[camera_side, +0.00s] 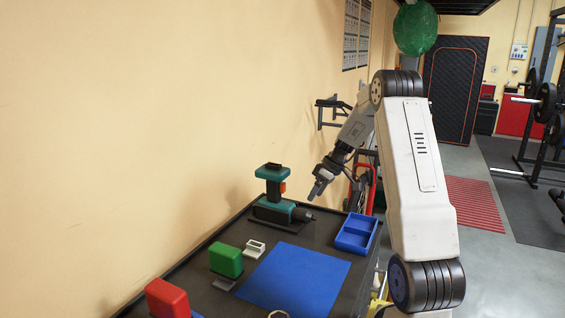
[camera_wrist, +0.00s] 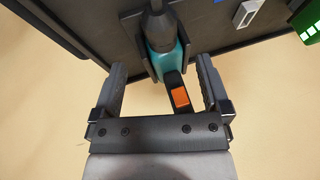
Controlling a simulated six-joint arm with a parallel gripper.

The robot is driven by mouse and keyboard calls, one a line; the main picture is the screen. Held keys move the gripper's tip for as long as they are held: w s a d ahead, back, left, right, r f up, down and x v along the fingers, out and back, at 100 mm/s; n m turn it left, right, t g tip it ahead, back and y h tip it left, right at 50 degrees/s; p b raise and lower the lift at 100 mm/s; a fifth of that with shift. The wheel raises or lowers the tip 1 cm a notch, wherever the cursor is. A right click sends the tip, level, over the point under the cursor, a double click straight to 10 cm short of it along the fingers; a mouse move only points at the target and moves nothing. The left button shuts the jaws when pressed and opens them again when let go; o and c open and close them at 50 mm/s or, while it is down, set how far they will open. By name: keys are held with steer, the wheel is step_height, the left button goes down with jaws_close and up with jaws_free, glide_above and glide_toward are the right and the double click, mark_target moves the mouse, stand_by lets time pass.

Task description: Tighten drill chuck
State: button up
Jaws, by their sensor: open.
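A teal and black drill (camera_side: 273,208) rests in a dark cradle at the far end of the table, its handle pointing up. Its dark chuck (camera_side: 302,214) points right, toward the blue tray. In the wrist view the drill's teal body (camera_wrist: 167,62) shows with an orange trigger (camera_wrist: 180,97), and the black chuck (camera_wrist: 158,24) is at the top edge. My gripper (camera_side: 317,191) is above and just right of the chuck, tilted downward and apart from it. In the wrist view my gripper (camera_wrist: 162,72) is open and empty, its fingers appearing either side of the drill.
A blue two-compartment tray (camera_side: 356,233) stands at the table's right edge. A blue mat (camera_side: 293,277) lies in the middle. A green block (camera_side: 226,260), white frame (camera_side: 254,249) and red block (camera_side: 167,299) stand on the left side, near the wall.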

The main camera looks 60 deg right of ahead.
mark_target(306, 211)
steer(key=shift+x, duration=3.85)
steer(key=shift+c, duration=0.2)
steer(key=c, duration=1.3)
steer(key=shift+o, duration=0.2)
steer(key=shift+y, duration=0.3)
steer(key=shift+d+f+m+y, duration=0.1)
steer(key=shift+d+m+y, duration=0.15)
steer(key=shift+y, duration=0.75)
steer(key=o, duration=1.3)
steer(key=shift+a, duration=0.1)
